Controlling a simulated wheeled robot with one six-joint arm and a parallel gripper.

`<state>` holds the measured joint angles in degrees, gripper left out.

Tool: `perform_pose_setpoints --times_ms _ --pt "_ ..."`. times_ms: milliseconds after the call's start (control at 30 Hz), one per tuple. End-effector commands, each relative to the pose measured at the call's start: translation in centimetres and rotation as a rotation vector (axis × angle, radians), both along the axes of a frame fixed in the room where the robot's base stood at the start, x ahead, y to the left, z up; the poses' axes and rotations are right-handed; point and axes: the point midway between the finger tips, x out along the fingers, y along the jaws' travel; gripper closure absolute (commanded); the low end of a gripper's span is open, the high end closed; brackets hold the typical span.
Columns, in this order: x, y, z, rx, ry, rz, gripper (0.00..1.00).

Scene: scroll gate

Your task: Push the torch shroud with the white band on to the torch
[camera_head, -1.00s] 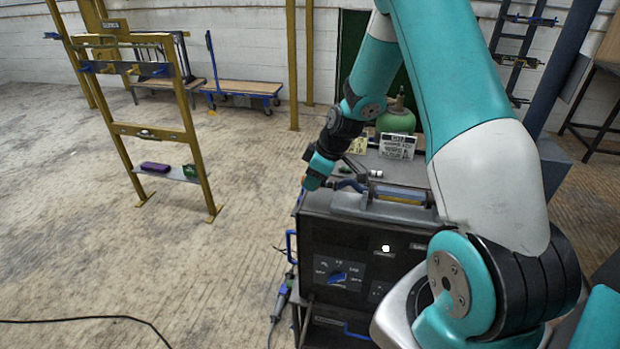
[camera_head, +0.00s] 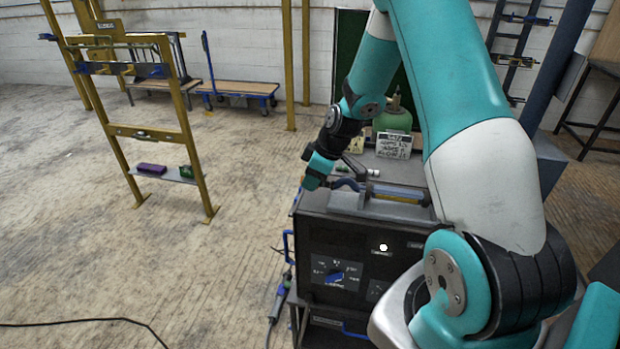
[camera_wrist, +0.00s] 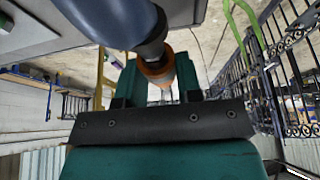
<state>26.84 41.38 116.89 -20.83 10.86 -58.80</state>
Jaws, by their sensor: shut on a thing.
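The torch (camera_head: 346,184) lies on top of the dark welding machine, its blue-grey neck pointing left toward my gripper (camera_head: 312,180). In the wrist view the torch (camera_wrist: 125,22) comes in from the top, and its dark neck ends at a copper-orange shroud (camera_wrist: 157,69). My gripper (camera_wrist: 157,84) is shut on this shroud, with a teal finger on either side. The shroud meets or overlaps the torch's end; how far it is on cannot be told. A pale patch shows between the fingers; I cannot tell whether it is the white band.
The welding machine (camera_head: 345,235) stands below my gripper. Small pale cylinders (camera_head: 373,172) and a sign (camera_head: 394,146) stand on the surface behind it.

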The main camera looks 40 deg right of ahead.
Motion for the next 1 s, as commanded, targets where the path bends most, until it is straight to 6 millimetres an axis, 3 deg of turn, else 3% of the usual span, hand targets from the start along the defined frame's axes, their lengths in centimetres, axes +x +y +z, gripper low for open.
perform_pose_setpoints --times_ms 1000 --pt "-1.2 -0.9 -0.1 0.0 0.0 0.001 0.96"
